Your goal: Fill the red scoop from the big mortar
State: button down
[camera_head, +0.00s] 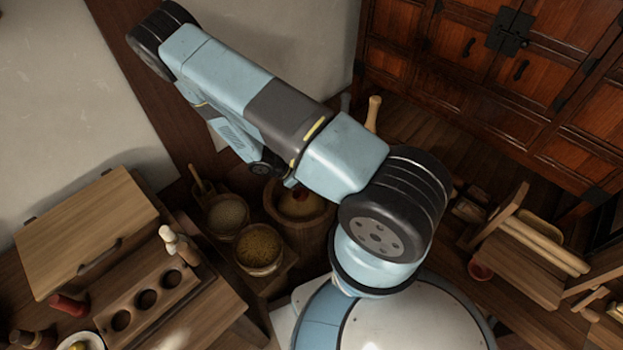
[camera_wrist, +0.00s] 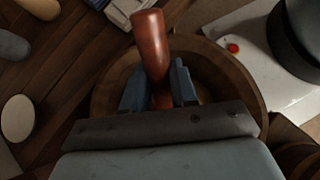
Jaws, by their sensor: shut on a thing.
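The red scoop (camera_wrist: 152,45) shows in the wrist view as a reddish-brown handle between the two blue-grey fingers of my gripper (camera_wrist: 159,90). My gripper is shut on this handle. The big mortar (camera_wrist: 250,85) is a round wooden vessel directly beneath the gripper. In the head view the mortar (camera_head: 307,226) stands at the centre, partly covered by my arm, with pale tan contents.
Two grain-filled vessels, one paler (camera_head: 227,214) and one yellowish (camera_head: 259,248), stand left of the mortar. A wooden chest (camera_head: 85,230) and a rack with round holes (camera_head: 145,298) are further left. A wooden chair-like frame (camera_head: 520,270) stands at right, before a large cabinet (camera_head: 480,60).

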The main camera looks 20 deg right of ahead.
jog(key=shift+w+a+f, duration=0.2)
jog(key=shift+a+f, duration=0.35)
jog(key=shift+f, duration=0.6)
jog(key=shift+w+a+f, duration=0.2)
jog(key=shift+a+f, duration=0.4)
jog(key=shift+f, duration=0.55)
jog(key=shift+w+a+f, duration=0.2)
jog(key=shift+a+f, duration=0.35)
jog(key=shift+f, duration=0.6)
jog(key=shift+s+d+f+t+y, duration=0.15)
jog(key=shift+d+f+t+y, duration=0.1)
jog(key=shift+d+f+y, duration=0.4)
jog(key=shift+s+d+f+t+y, duration=0.25)
jog(key=shift+f+y, duration=0.25)
jog(key=shift+y, duration=0.3)
jog(key=shift+s+d+f+t+y, duration=0.1)
jog(key=shift+d+f+t+y, duration=0.2)
jog(key=shift+d+f+y, duration=0.35)
jog(key=shift+s+d+r+t+y, duration=0.25)
jog(key=shift+r+y, duration=0.6)
jog(key=shift+r, duration=1.05)
jog(key=shift+w+d+r+t+y, duration=0.1)
jog(key=shift+r+t+y, duration=0.5)
jog(key=shift+r, duration=1.25)
jog(key=shift+s+d+r+t+y, duration=0.1)
jog(key=shift+r+y, duration=0.95)
jog(key=shift+r, duration=0.85)
